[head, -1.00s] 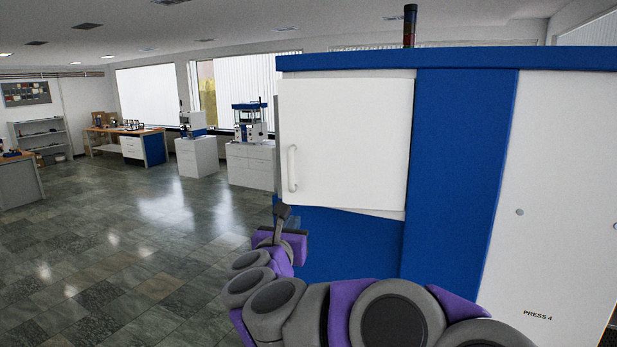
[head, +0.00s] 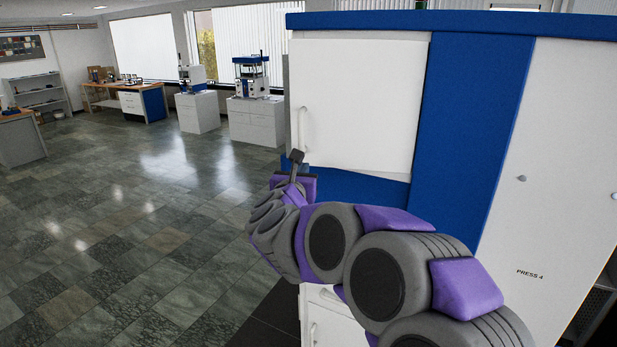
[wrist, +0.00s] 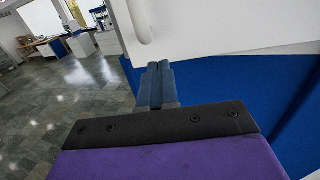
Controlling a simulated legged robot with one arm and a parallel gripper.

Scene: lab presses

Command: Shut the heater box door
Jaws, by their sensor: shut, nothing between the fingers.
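The heater box door (head: 360,100) is a white panel on the front of the blue and white press cabinet. It sits a little proud of its frame, with a thin strip of frame showing at its right; I cannot tell how wide any gap is. Its white handle (head: 304,129) is upright near the left edge. My gripper (head: 296,157) is shut and empty, just below the handle at the door's lower left corner. In the wrist view, my gripper's fingers (wrist: 158,66) are together, below the handle's lower end (wrist: 142,25). Contact with the door is not clear.
The press cabinet's blue panel (head: 468,120) and white side marked PRESS 4 (head: 545,190) stand at the right. A white drawer unit (head: 335,325) is below my arm. Open tiled floor (head: 130,220) lies left. Benches and small presses (head: 250,85) stand far back.

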